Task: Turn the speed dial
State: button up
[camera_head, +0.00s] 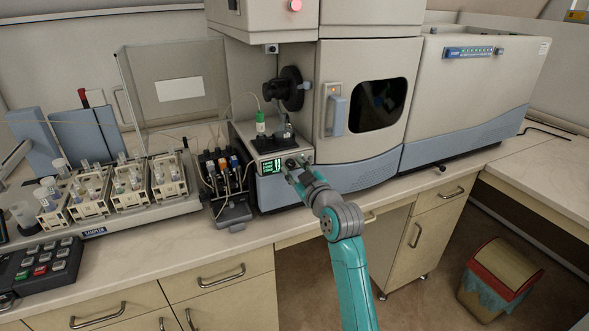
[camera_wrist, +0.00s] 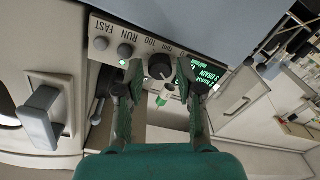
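The speed dial is a dark round knob (camera_wrist: 160,66) on a grey control panel, between the "100 rpm" lettering and a lit green display (camera_wrist: 208,72). Two round buttons marked RUN (camera_wrist: 125,50) and FAST (camera_wrist: 101,43) sit to its left in the wrist view. My gripper (camera_wrist: 159,74) is open, with one finger on each side of the dial; gaps show between the fingers and the knob, and I cannot tell how deep the tips reach. In the head view my gripper (camera_head: 294,168) is at the panel's front, right of the green display (camera_head: 271,166), and largely hides the dial.
Sample racks (camera_head: 130,190) and a keypad (camera_head: 40,265) are further left. The spectrometer (camera_head: 372,80) rises behind and to the right. The bench's front edge (camera_head: 240,250) runs below my arm.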

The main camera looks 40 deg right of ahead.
jog(key=shift+w, duration=0.15)
jog(key=shift+c, duration=0.3)
grip_shut()
